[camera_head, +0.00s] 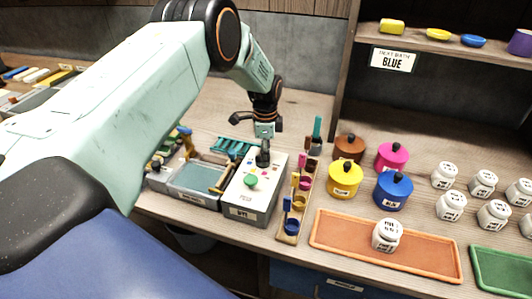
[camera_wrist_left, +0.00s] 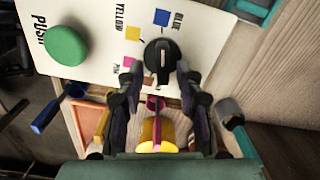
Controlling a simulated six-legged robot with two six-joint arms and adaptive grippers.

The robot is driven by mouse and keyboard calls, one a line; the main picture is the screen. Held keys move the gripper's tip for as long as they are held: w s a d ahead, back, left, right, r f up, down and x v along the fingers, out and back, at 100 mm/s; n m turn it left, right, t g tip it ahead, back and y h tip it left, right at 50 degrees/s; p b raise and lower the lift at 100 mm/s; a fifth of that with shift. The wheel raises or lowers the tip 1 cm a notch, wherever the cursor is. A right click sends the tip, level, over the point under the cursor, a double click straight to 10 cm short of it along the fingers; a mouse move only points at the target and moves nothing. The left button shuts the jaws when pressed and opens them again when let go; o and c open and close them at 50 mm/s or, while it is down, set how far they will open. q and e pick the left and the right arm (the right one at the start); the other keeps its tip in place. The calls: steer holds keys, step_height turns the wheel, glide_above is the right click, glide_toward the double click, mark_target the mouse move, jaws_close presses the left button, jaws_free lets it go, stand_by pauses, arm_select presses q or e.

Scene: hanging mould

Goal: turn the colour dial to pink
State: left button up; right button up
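The colour dial is a black round knob (camera_wrist_left: 161,55) on the white top of the dye box (camera_wrist_left: 95,25); a pale mark on it points down in the left wrist view. In the head view the dye box (camera_head: 240,210) stands on the bench. A green push button (camera_head: 250,181) sits on its top and also shows in the left wrist view (camera_wrist_left: 66,45). My left gripper (camera_wrist_left: 160,76) is open, its fingertips on either side of the knob's lower part. Contact cannot be told. My right gripper is out of view.
A grey tray (camera_head: 193,196) with tools stands left of the box. A wooden rack (camera_head: 288,238) of small coloured cups stands close right. Lidded pots (camera_head: 345,179), white jars and an orange tray (camera_head: 350,255) lie further right.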

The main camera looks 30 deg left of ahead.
arm_select(q)
steer(key=shift+w+a+f, duration=0.25)
steer(key=shift+a+f, duration=0.15)
steer(key=shift+a, duration=0.15)
steer(key=shift+c, duration=1.5)
steer(key=shift+s+d+r, duration=0.35)
steer(key=shift+r, duration=0.05)
steer(key=shift+c, duration=1.3)
steer(key=shift+d, duration=0.1)
steer(key=shift+c, duration=0.9)
steer(key=shift+f, duration=0.2)
jaws_close()
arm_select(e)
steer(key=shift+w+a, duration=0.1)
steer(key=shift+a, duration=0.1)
